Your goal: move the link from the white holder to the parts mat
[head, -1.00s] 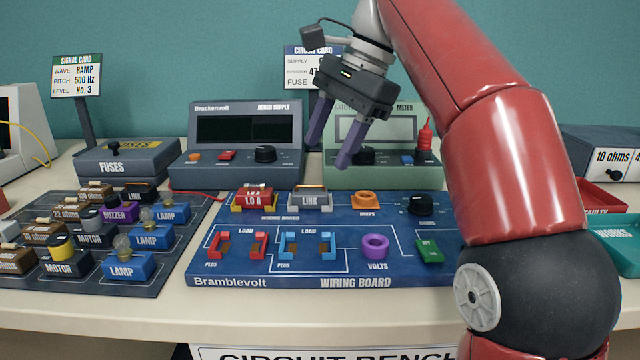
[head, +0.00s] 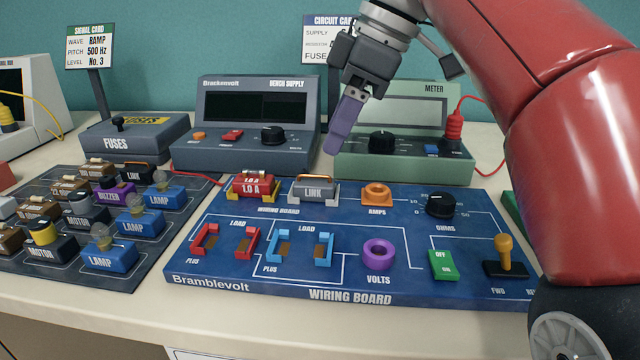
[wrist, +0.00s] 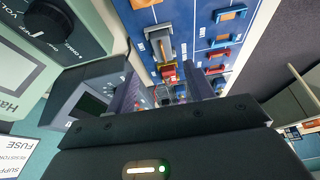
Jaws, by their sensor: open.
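The grey link (head: 314,187), labelled LINK and with an orange bar on top, sits in the white holder (head: 294,199) at the back of the blue wiring board. It also shows in the wrist view (wrist: 154,42). My gripper (head: 333,146) is open and empty, above and slightly behind the link, clear of it. Its purple fingers overlap in the head view, one hiding most of the other. The parts mat (head: 160,240) is the dark board at left, carrying several labelled parts. One dark part there (head: 135,178) is also marked LINK.
A red 1.0 A fuse (head: 252,185) sits in a yellow holder just left of the link. An orange AMPS socket (head: 376,194) is to its right. The bench supply (head: 246,125) and green meter (head: 405,150) stand behind. My red arm covers the right side.

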